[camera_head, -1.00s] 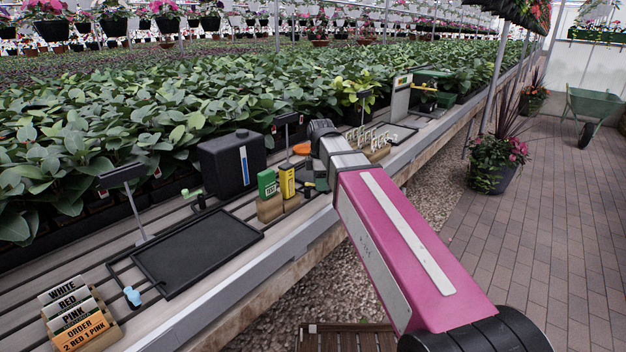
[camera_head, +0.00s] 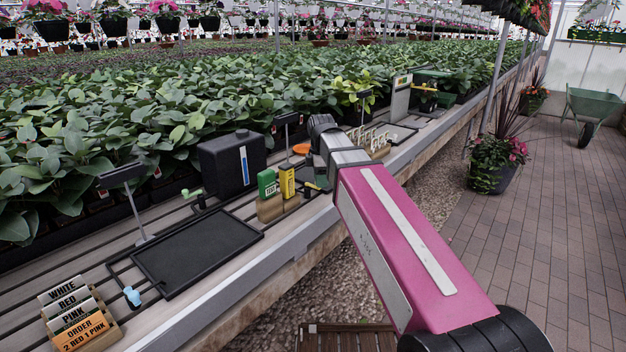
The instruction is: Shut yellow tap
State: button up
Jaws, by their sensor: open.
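No clear yellow tap can be made out. A green tap (camera_head: 192,196) sits low at the left of a black tank (camera_head: 232,163) with a blue level strip, on the slatted bench. Small yellow parts (camera_head: 428,107) show on a green unit (camera_head: 432,84) farther along the bench; I cannot tell whether one is a tap. A small yellow and black item (camera_head: 312,186) lies left of my arm, partly unclear. My pink arm reaches over the bench edge to a black joint. My gripper's fingers are not visible.
A black tray (camera_head: 197,252) lies in front of the tank. Green and yellow boxes (camera_head: 287,181) stand right of it on a wooden block. Label cards (camera_head: 70,312) stand at the near left. Dense plants line the bench's back. The brick path (camera_head: 560,230) is open at right.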

jog(key=shift+r, duration=2.65)
